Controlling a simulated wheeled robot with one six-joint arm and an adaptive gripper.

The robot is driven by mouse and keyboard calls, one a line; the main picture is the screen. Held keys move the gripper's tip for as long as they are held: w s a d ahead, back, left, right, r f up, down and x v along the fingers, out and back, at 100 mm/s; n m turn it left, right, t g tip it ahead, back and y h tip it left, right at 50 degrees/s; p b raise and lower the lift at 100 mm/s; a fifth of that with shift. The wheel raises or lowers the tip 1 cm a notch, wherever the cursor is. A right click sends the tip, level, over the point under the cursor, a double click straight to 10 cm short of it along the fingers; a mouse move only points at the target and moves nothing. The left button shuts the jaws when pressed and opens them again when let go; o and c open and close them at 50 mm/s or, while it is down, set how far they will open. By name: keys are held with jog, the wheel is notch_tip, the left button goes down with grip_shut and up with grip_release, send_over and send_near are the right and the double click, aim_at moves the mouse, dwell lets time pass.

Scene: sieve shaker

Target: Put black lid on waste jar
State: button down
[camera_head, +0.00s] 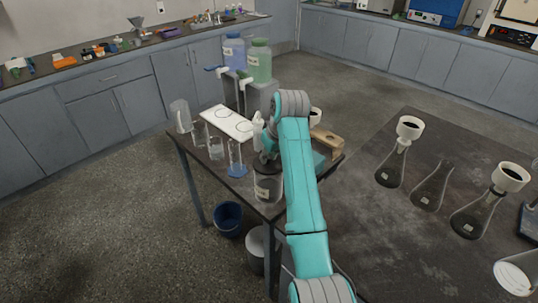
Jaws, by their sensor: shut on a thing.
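The waste jar (268,187) is a clear, wide jar with a pale label, upright near the front corner of the small dark table. The black lid (265,165) is a dark disc at the jar's mouth. I cannot tell whether it touches the rim or hovers just above it. My gripper (268,152) is directly over the jar, pointing down, and is shut on the black lid. Its fingers are small and dark here, and my teal arm hides the jar's right side.
Left of the jar stand a measuring cylinder with a blue base (237,160), beakers (216,149) and a pitcher (180,117). Behind are a white tray (228,123) and two large carboys (259,62). Flasks with funnels (400,150) stand on the right bench. A blue bucket (228,218) is on the floor.

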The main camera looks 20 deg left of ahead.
jog(key=shift+f, duration=0.8)
dwell(2.9)
jog(key=c, duration=0.9)
grip_release()
jog(key=shift+r, duration=3)
